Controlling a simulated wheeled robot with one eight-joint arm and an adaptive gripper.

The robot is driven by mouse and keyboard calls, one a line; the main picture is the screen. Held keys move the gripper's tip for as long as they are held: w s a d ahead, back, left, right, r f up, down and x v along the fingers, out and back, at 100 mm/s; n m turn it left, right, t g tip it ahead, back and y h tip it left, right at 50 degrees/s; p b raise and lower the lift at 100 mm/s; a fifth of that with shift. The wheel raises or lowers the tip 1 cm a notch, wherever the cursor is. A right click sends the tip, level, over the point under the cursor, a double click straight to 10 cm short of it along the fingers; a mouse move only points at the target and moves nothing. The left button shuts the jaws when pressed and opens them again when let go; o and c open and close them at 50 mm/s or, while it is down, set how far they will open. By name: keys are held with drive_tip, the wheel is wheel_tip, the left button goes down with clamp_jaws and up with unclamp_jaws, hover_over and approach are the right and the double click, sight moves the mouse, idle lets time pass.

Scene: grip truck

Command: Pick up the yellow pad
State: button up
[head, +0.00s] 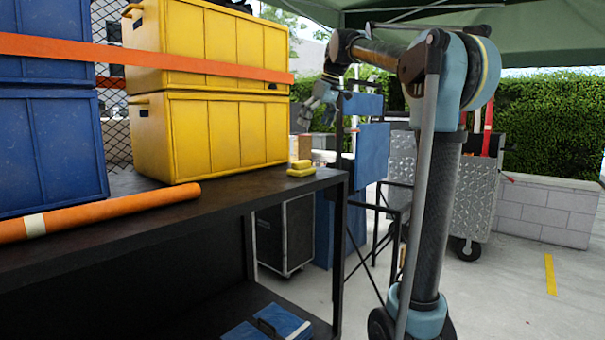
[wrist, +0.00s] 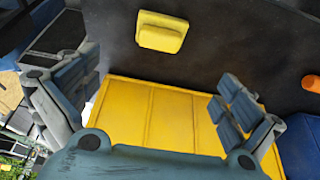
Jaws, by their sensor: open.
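The yellow pad (head: 301,168) lies near the right end of a dark shelf, beside a big yellow case; it looks like two small yellow pieces, one on the other. In the wrist view the yellow pad (wrist: 161,32) lies flat on the dark surface, beyond the fingertips. My gripper (head: 325,97) is raised above the shelf's right end, higher than the pad and apart from it. In the wrist view my gripper (wrist: 160,95) has its two fingers spread wide with nothing between them but the view of the yellow case below.
Two stacked yellow cases (head: 215,135) stand left of the pad, with blue cases (head: 50,145) further left. An orange strap (head: 150,58) crosses them. An orange tube (head: 110,212) lies along the dark shelf (head: 215,212). Blue boxes (head: 371,155) stand behind my arm.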

approach(303, 161)
drive_tip(key=x, duration=0.5)
drive_tip(key=shift+s+a+f, duration=0.1)
drive_tip(key=shift+s+a, duration=0.1)
drive_tip(key=shift+s, duration=0.15)
drive_tip(key=shift+x, duration=3.15)
drive_tip(key=shift+s+d, duration=0.1)
drive_tip(key=c, duration=1)
